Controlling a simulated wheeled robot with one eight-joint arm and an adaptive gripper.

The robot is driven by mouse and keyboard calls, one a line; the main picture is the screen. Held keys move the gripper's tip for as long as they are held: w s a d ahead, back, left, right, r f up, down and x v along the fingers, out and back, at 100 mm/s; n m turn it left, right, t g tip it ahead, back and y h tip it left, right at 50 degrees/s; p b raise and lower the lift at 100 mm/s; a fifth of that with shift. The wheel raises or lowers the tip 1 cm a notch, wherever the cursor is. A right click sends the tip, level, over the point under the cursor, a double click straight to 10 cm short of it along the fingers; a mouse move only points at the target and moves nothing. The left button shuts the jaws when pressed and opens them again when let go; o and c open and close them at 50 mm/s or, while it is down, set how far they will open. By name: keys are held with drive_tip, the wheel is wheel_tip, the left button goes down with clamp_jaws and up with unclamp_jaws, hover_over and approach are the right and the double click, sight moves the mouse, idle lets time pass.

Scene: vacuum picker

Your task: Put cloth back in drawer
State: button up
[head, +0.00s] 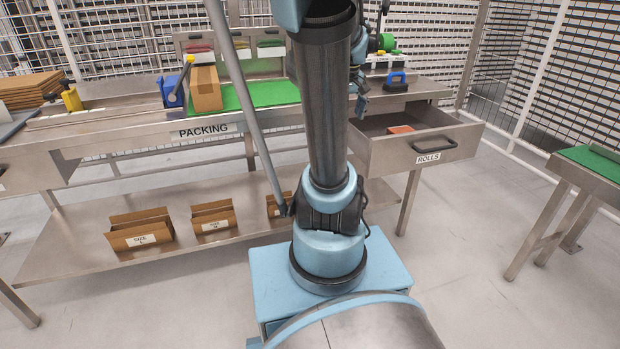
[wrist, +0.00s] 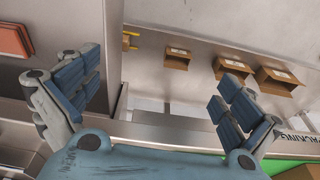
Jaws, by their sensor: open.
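The drawer (head: 385,155), marked "ROLLS", is pulled out under the right part of the packing bench. A flat orange-red piece (head: 401,129) lies inside it; it looks like a folded cloth, but I cannot be sure. In the wrist view this piece (wrist: 12,40) shows at the upper left edge, inside the drawer and partly cut off. My gripper (wrist: 160,88) is open, with nothing between its fingers. It is above the bench and drawer edge, to the side of the orange-red piece and apart from it. In the head view my arm's column hides part of it.
The packing bench (head: 120,125) holds a cardboard box (head: 205,90), a blue tape dispenser (head: 172,92) and a green mat (head: 240,97). Small cartons (head: 140,230) stand on the lower shelf. A side table (head: 590,170) is at the right. Floor between is clear.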

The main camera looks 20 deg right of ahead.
drive_tip(key=s+a+f, duration=1.1)
drive_tip(key=s+a, duration=0.2)
drive_tip(key=s, duration=0.2)
drive_tip(key=shift+s+a, duration=0.35)
drive_tip(key=shift+s, duration=0.05)
drive_tip(key=shift+f, duration=0.1)
